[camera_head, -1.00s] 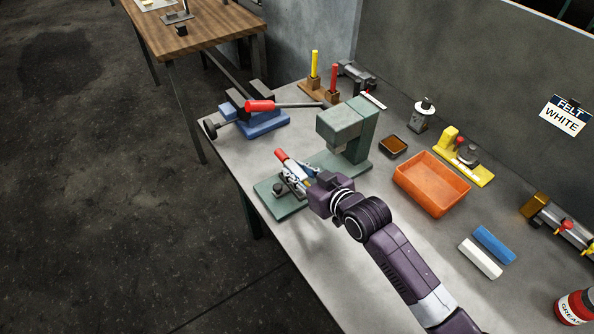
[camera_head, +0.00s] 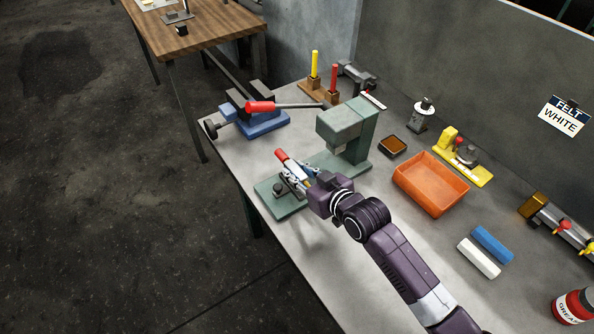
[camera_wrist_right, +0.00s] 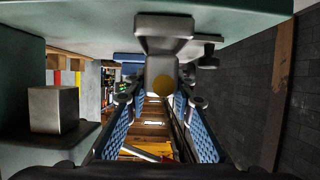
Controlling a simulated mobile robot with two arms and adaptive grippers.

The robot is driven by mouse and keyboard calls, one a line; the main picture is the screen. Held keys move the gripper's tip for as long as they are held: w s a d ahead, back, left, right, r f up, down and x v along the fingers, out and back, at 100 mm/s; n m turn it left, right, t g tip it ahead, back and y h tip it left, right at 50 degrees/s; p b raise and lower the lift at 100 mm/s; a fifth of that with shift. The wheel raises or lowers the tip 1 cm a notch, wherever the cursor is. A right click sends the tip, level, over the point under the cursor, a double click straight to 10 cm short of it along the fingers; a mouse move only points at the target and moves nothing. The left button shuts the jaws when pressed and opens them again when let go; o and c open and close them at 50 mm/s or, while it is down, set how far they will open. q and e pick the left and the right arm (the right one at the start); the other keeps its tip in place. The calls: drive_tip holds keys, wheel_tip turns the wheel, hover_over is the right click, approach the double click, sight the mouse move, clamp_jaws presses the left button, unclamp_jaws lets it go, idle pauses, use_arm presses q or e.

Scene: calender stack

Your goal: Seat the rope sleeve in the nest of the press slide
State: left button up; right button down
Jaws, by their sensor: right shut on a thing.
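The green press (camera_head: 348,132) stands on the bench, its base plate (camera_head: 290,208) reaching toward the lower left. The press slide, with a dark knob (camera_head: 278,188) and a red-tipped handle (camera_head: 281,155), is on the plate. My right gripper (camera_head: 298,176) is low over the slide, in front of the press head. In the right wrist view its blue-padded fingers (camera_wrist_right: 163,112) flank a grey piece with a round brown end (camera_wrist_right: 163,85), which I take as the rope sleeve. The nest is hidden; I cannot tell whether the sleeve touches it. My left gripper is not in view.
A blue vise (camera_head: 262,124) is behind the slide. An orange bin (camera_head: 432,183), a small brown tray (camera_head: 393,146) and a yellow fixture (camera_head: 470,168) lie right of the press. Blue (camera_head: 494,244) and white (camera_head: 479,258) bars lie nearer.

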drive_tip(key=shift+f+b, duration=0.65)
drive_tip(key=shift+f, duration=0.5)
idle(0.5)
drive_tip(key=c, duration=1.6)
unclamp_jaws()
drive_tip(key=shift+f, duration=0.1)
drive_tip(key=shift+s, duration=0.1)
drive_tip(key=v, duration=1.2)
